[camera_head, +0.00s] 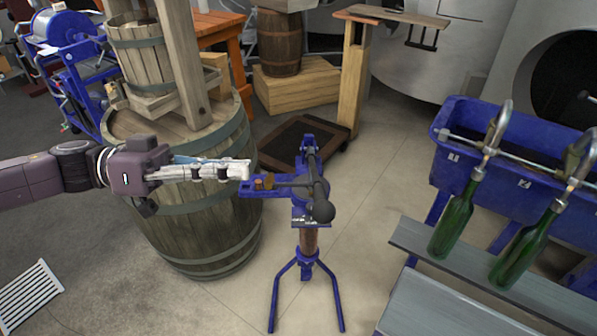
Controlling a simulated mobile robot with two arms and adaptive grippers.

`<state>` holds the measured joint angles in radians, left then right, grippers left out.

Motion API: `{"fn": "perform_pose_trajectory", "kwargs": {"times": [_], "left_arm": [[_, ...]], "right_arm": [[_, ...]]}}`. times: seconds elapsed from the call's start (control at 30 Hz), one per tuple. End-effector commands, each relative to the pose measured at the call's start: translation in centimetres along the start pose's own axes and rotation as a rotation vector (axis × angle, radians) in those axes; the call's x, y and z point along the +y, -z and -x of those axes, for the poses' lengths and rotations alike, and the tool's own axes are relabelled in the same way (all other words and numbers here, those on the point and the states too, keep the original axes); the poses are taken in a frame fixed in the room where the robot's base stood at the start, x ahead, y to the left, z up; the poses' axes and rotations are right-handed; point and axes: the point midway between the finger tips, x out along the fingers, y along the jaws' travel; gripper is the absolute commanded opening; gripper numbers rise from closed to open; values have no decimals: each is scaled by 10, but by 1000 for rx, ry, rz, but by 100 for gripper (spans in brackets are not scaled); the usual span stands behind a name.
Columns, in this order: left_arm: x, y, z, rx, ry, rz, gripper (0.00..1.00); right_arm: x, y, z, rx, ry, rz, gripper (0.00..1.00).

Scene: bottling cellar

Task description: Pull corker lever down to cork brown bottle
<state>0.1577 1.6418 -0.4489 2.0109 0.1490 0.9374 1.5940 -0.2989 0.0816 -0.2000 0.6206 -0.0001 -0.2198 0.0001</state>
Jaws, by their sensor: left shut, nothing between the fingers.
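The blue floor corker (304,256) stands on splayed legs in the middle of the view. Its dark lever (316,175) runs from the top of the corker toward me and ends in a round black knob (322,211). The brown bottle (309,241) stands upright in the corker below the head; its top is hidden by the head. A small blue shelf on the corker's left holds corks (265,182). My left gripper (246,171) reaches in from the left, shut and empty, beside the shelf and apart from the knob. My right gripper is not in view.
A large wooden barrel (205,225) with a press on it stands behind and below my left arm. A blue filler trough (460,135) with green bottles (452,225) and a grey bench (470,265) are at the right. Floor in front of the corker is clear.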

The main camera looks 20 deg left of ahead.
Motion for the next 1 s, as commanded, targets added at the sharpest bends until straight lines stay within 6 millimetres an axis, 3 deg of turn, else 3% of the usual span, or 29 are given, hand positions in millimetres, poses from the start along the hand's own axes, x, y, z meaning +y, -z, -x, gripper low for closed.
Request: {"fn": "perform_pose_trajectory", "kwargs": {"times": [0.1,0.27,0.87,1.0], "left_arm": [[-2,7,3,-32,24,22,0],[-2,6,-8,-31,22,27,0],[-2,7,-98,-27,20,23,0],[-4,-17,-100,-31,25,31,0]], "right_arm": [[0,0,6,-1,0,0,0],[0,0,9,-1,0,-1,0],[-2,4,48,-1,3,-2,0],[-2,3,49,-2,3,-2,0]]}}
